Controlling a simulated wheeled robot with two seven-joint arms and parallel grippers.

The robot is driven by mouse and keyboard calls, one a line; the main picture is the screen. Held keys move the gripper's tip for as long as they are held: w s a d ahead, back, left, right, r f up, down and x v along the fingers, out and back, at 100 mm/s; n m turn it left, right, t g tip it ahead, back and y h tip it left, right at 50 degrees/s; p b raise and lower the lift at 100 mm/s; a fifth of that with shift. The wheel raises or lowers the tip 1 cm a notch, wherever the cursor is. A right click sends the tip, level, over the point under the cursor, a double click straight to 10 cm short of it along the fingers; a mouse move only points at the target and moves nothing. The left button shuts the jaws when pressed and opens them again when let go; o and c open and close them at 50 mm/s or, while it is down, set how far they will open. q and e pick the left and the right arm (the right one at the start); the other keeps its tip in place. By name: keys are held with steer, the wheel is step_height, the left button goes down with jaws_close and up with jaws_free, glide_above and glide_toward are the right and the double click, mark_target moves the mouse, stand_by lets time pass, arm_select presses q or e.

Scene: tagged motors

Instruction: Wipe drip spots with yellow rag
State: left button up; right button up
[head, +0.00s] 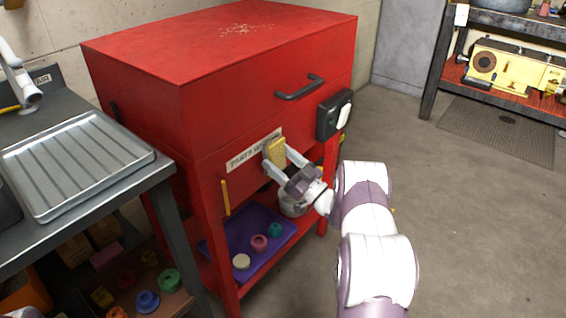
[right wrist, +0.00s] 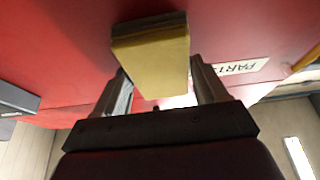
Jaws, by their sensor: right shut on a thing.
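The yellow rag (head: 277,151) looks like a folded block. It is held between the fingers of my right gripper (head: 275,160), in front of the red parts washer (head: 140,115), close to its label. In the right wrist view the rag (right wrist: 155,65) sits between the two fingers of the right gripper (right wrist: 160,85), with the red panel (right wrist: 60,50) behind it. I cannot tell whether the rag touches the panel. Pale spots (head: 250,29) are scattered on the washer's flat red lid, towards the back.
A black handle (head: 300,87) and a black box (head: 334,115) stick out from the washer's front. A purple tray (head: 248,242) with several round parts lies on its lower shelf. A bench with a metal tray (head: 75,165) stands at left. The floor at right is open.

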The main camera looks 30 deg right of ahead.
steer(key=shift+w, duration=0.15)
steer(key=d+b, duration=0.1)
steer(key=w+d+b, duration=0.1)
steer(key=shift+w+d+r, duration=0.1)
steer(key=shift+d+r, duration=0.1)
steer(key=shift+d, duration=0.1)
steer(key=shift+s+a+p, duration=0.2)
steer(key=shift+a+p, duration=0.1)
steer(key=shift+a, duration=0.2)
steer(key=shift+s+a+p, duration=0.2)
steer(key=shift+a+p, duration=0.05)
steer(key=shift+a, duration=0.2)
steer(key=shift+s+a+f, duration=0.15)
steer(key=shift+s+a, duration=0.05)
steer(key=shift+a, duration=0.2)
